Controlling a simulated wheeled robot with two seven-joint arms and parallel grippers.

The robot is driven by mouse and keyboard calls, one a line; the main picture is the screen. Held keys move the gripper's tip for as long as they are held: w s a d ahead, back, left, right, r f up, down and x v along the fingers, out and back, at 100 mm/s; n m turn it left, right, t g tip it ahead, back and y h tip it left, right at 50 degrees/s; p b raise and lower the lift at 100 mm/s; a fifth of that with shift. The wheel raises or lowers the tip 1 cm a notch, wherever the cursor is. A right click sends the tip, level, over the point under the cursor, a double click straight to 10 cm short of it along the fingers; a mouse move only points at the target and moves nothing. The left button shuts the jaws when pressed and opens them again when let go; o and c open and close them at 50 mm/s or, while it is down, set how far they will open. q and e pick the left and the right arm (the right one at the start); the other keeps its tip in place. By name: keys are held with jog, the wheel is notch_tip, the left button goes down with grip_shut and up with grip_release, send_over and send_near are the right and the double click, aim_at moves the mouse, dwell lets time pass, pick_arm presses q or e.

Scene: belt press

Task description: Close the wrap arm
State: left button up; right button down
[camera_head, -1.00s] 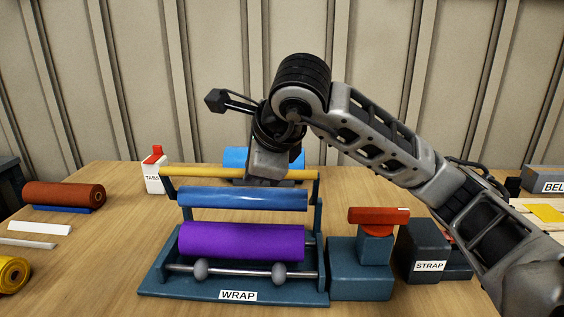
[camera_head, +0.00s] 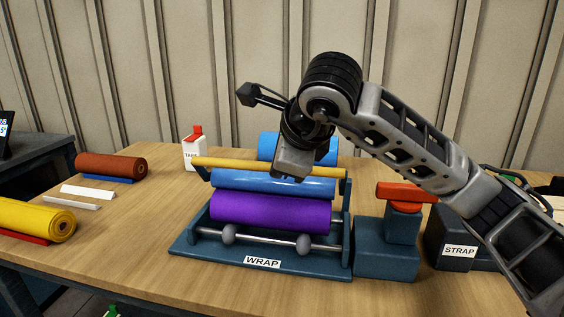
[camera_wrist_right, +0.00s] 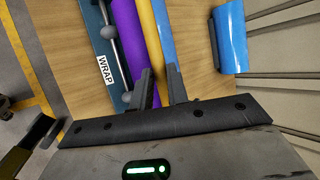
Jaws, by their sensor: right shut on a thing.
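The wrap station stands on the table with a dark blue base (camera_head: 205,247) and a WRAP label. Its wrap arm has a yellow bar (camera_head: 228,163) across the top and a blue roller (camera_head: 235,180) just below it. A purple roll (camera_head: 250,209) lies under the blue roller, which partly overlaps it in the head view. My right gripper (camera_wrist_right: 161,88) is shut on the yellow bar, which runs between its fingers in the wrist view (camera_wrist_right: 151,30). In the head view my wrist hides the fingers. My left gripper is not in view.
A red-topped blue block (camera_head: 387,240) and the STRAP box (camera_head: 458,240) stand right of the station. A white box (camera_head: 194,152) and a blue cylinder (camera_head: 268,146) are behind. Brown (camera_head: 110,165) and yellow (camera_head: 38,220) rolls lie left.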

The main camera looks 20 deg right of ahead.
jog(key=shift+s+a+f+g, duration=0.15)
jog(key=shift+s+a+f, duration=0.05)
jog(key=shift+f, duration=0.3)
jog(key=shift+s+a+f+g, duration=0.15)
jog(key=shift+a+f, duration=0.05)
jog(key=shift+f, duration=0.3)
jog(key=c, duration=1.4)
grip_release()
jog(key=shift+s, duration=0.1)
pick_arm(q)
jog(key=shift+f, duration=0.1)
pick_arm(e)
jog(key=shift+o, duration=0.2)
jog(key=shift+r, duration=0.15)
pick_arm(q)
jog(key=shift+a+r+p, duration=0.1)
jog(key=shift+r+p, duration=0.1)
jog(key=shift+p, duration=0.45)
pick_arm(e)
jog(key=v, duration=1.6)
jog(key=shift+d, duration=0.3)
